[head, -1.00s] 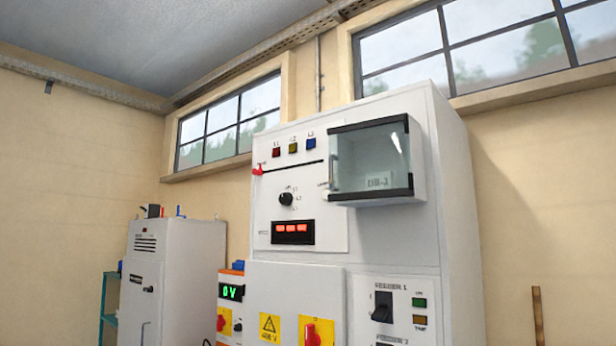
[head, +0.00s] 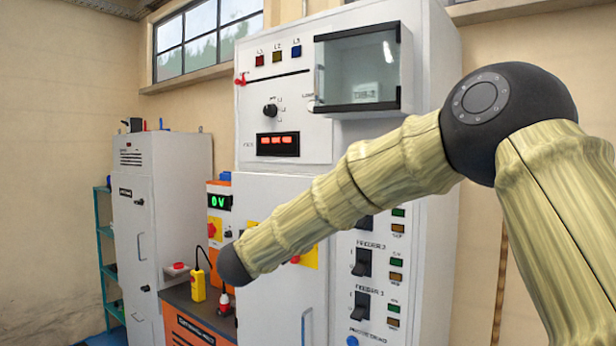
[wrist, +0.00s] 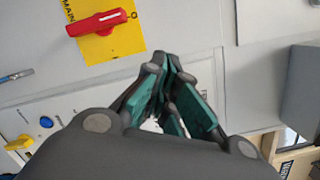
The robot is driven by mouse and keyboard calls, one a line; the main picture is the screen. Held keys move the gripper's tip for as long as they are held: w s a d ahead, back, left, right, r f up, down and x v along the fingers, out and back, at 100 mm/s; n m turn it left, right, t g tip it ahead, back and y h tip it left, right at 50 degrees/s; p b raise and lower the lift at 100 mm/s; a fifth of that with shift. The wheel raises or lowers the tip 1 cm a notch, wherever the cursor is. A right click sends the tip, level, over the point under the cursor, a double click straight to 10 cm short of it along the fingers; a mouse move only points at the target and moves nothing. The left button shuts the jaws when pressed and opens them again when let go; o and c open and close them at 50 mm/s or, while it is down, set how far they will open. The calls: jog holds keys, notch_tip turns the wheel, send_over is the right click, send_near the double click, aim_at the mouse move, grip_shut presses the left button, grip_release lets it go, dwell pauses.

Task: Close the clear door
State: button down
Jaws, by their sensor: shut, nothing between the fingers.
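A clear door (head: 352,68) with dark top and bottom edges is on a shallow box, high on the right of the white cabinet (head: 425,200). A small labelled device shows through it. I cannot tell whether the door stands ajar. My gripper (wrist: 168,62) is shut and empty in the wrist view, close in front of a pale panel. The clear door is not recognisable in the wrist view. In the head view my arm crosses low in front of the cabinet, below the door, and the gripper's fingers do not show.
A red rotary handle (wrist: 97,22) on a yellow plate lies beside my fingers in the wrist view. Feeder switches (head: 362,262) line the cabinet's lower right. An orange cart (head: 195,325) with a yellow pendant (head: 198,288) stands at its left, before a grey cabinet (head: 150,220).

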jog(key=s+a+r+m+h, duration=0.1)
jog(key=s+r+m, duration=0.15)
jog(key=r, duration=0.55)
jog(key=s+a+r+m+h, duration=0.15)
jog(key=r+m, duration=0.25)
jog(key=r, duration=0.5)
jog(key=m+g+p, duration=0.1)
jog(key=m+g, duration=0.2)
jog(key=m, duration=0.5)
send_near(316, 89)
jog(key=shift+h, duration=0.45)
jog(key=p+x, duration=0.5)
jog(key=p, duration=0.2)
jog(key=shift+w+a, duration=0.15)
jog(key=shift+a, duration=0.05)
jog(key=shift+p+x, duration=0.5)
jog(key=shift+x, duration=0.45)
jog(key=shift+f, duration=0.2)
jog(key=shift+w+f, duration=0.1)
